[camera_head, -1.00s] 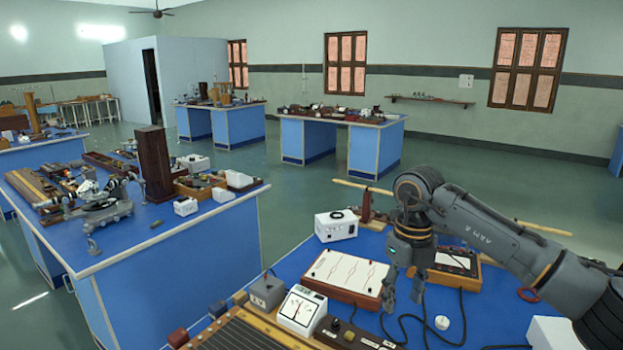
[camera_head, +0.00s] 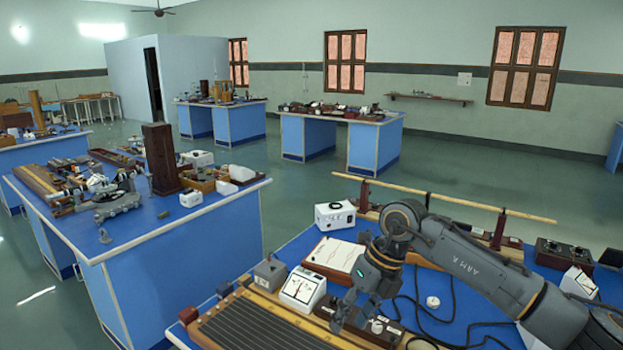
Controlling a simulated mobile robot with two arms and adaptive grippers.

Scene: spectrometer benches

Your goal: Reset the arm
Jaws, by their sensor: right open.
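My right arm (camera_head: 470,265) comes in from the right edge over the near blue bench. Its gripper (camera_head: 352,312) points down, open, with nothing seen between its fingers. The fingertips are in front of the white meter and over or close to a dark wooden box with knobs; I cannot tell whether they touch it. The arm hides part of the bench and of the white-topped board (camera_head: 333,256). My left gripper is not in view.
The near bench holds a white meter (camera_head: 302,288), a ribbed board (camera_head: 255,325), a white box (camera_head: 334,215), a long wooden rod (camera_head: 440,195) and black cables (camera_head: 450,315). Another blue bench (camera_head: 170,245) with instruments stands at left. Open floor (camera_head: 300,185) lies between the benches.

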